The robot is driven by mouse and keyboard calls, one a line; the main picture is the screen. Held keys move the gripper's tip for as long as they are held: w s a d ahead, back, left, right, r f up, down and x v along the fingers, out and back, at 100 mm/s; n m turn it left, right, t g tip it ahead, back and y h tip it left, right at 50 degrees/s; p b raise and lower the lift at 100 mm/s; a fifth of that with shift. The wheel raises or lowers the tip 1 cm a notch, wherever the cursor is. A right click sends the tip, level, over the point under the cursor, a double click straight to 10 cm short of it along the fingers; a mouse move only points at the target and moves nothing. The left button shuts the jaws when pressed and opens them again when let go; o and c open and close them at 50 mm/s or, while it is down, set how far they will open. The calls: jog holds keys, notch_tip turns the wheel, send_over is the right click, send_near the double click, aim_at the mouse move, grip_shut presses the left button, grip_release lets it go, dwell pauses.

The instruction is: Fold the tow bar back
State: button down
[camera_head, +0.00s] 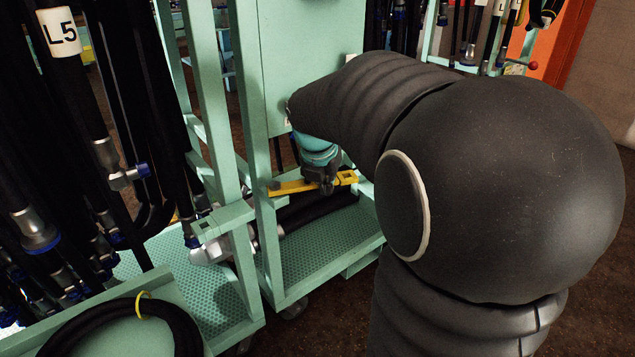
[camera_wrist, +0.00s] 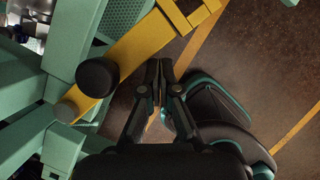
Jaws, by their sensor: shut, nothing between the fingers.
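The tow bar is a yellow bar (camera_head: 292,187) on the light green hose cart (camera_head: 272,245). In the head view it extends roughly level from a green post, its right end showing past my gripper. In the wrist view the yellow bar (camera_wrist: 140,52) runs diagonally from the green frame at lower left to a bracket-like end at the top. A round black knob (camera_wrist: 97,77) overlaps it. My gripper (camera_head: 327,187) overlaps the bar in the head view. In the wrist view my gripper (camera_wrist: 161,66) is shut and empty, beside the bar; contact is unclear.
Black hoses with metal fittings hang at the left, one tagged L5 (camera_head: 58,32). A coiled hose (camera_head: 120,325) lies at the front left. A second green cart frame (camera_head: 212,225) stands close by. Bare brown floor (camera_wrist: 245,60) with yellow lines shows right of the bar.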

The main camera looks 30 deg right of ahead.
jog(key=shift+w+d, duration=0.25)
jog(key=shift+w, duration=0.35)
jog(key=shift+w+d, duration=0.2)
jog(key=shift+w, duration=0.45)
